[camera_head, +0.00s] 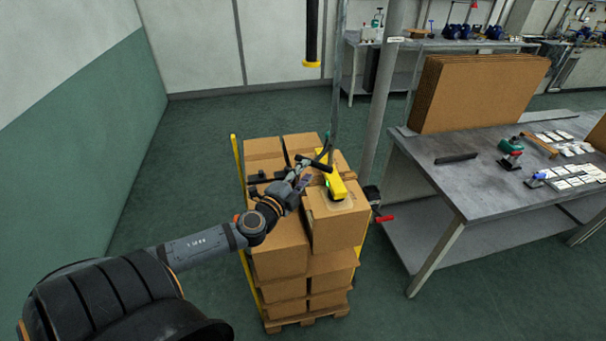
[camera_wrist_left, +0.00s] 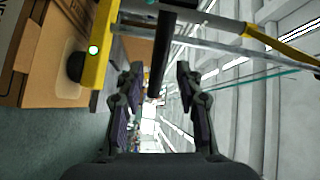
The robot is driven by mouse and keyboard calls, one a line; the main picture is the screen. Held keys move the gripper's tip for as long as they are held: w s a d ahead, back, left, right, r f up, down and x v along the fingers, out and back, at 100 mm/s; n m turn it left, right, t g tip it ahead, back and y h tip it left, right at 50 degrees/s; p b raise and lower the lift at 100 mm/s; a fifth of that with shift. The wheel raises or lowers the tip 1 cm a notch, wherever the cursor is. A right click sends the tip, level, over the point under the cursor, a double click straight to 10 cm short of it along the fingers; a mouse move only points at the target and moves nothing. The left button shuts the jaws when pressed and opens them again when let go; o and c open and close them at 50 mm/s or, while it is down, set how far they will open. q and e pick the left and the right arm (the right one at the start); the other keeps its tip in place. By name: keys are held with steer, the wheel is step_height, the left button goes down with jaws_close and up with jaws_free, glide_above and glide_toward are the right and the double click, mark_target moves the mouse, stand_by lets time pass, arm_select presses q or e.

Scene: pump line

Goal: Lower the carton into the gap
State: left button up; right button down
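The brown carton (camera_head: 337,228) is under a yellow vacuum lifter (camera_head: 335,183) at the front right of a carton stack. I cannot tell whether it hangs or rests there. The lifter has a black handle bar (camera_head: 320,165). The carton (camera_wrist_left: 40,50) and lifter (camera_wrist_left: 97,50) also show at the left of the wrist view. My left gripper (camera_head: 306,180) is beside the lifter; in the wrist view its fingers (camera_wrist_left: 158,72) are apart on either side of the handle bar, with space visible. The gap is hidden or cannot be made out. My right gripper is not in view.
The stack (camera_head: 280,248) stands on a wooden pallet (camera_head: 310,318) with a yellow upright (camera_head: 240,180) at its left. A grey pole (camera_head: 381,100) stands close behind. A workbench (camera_head: 470,185) with tools and cardboard sheets is at right. The floor at left is clear.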

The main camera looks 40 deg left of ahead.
mark_target(315, 160)
arm_select(q)
steer(key=shift+s, duration=0.1)
steer(key=w+m+p, duration=0.1)
steer(key=w, duration=0.2)
steer(key=w+m+p, duration=0.1)
steer(key=w+m, duration=0.1)
steer(key=w, duration=0.1)
steer(key=w+m+p, duration=0.1)
steer(key=w, duration=0.2)
steer(key=shift+w+a+r, duration=0.2)
steer(key=shift+w+a, duration=0.05)
steer(key=shift+a, duration=0.1)
steer(key=shift+w+f, duration=0.25)
steer(key=shift+w, duration=0.4)
jaws_close()
